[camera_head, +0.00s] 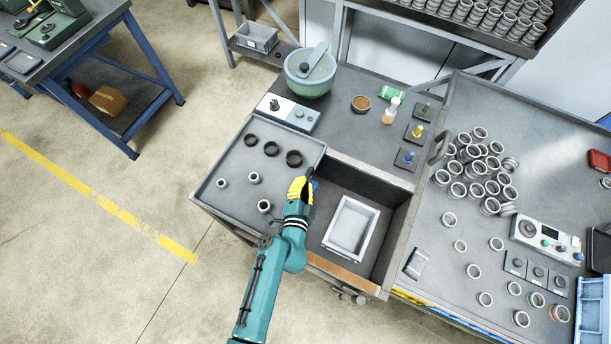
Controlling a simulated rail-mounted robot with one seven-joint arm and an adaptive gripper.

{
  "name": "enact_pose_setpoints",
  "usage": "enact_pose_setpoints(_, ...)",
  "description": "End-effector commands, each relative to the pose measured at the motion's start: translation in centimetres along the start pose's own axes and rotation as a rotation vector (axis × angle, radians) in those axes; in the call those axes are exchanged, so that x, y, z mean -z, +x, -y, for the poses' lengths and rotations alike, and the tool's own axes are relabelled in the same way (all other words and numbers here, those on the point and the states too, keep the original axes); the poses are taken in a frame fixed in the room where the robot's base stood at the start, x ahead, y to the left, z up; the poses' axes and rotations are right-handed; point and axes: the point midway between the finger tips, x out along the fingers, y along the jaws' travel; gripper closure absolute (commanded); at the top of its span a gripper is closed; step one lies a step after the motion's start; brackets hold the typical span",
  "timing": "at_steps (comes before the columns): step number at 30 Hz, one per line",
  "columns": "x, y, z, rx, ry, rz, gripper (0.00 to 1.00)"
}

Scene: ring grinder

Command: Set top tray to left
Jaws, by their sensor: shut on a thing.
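The top tray (233,189) is a shallow grey tray at the left of the workbench, over the left part of an open compartment. It carries several dark rings and small metal sleeves. My gripper (307,180), with yellow pads on a teal arm, is at the tray's right edge and is shut on it. The fingertips are partly hidden by the gripper body, so the exact contact is hard to see. The compartment (384,192) to the right of the tray is open and shows a white bin (336,212) inside.
Behind the tray stand a control box (289,114), a green bowl (310,85) and small colored parts. A table (432,215) with many metal rings stands to the right. The floor at the left is free, with a yellow line (100,197). A blue-legged bench (143,42) stands at the upper left.

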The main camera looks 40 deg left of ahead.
Motion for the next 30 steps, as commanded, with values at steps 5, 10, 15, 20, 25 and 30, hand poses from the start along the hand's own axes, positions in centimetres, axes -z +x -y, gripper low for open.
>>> enact_pose_setpoints(5,-0.7,-0.1,-0.3,-0.005,0.002,0.017,0.71)
enact_pose_setpoints(10,-0.5,-0.1,-0.2,-0.004,0.001,0.012,0.57)
enact_pose_setpoints(15,-0.4,-0.1,-0.2,-0.003,0.001,0.010,0.57)
enact_pose_setpoints(20,-0.5,-1.5,-0.3,-0.005,0.001,0.011,0.57)
enact_pose_setpoints(25,-0.4,-4.8,-0.3,-0.005,0.001,0.011,0.57)
enact_pose_setpoints(30,-0.4,-8.9,-0.2,-0.004,0.001,0.011,0.57)
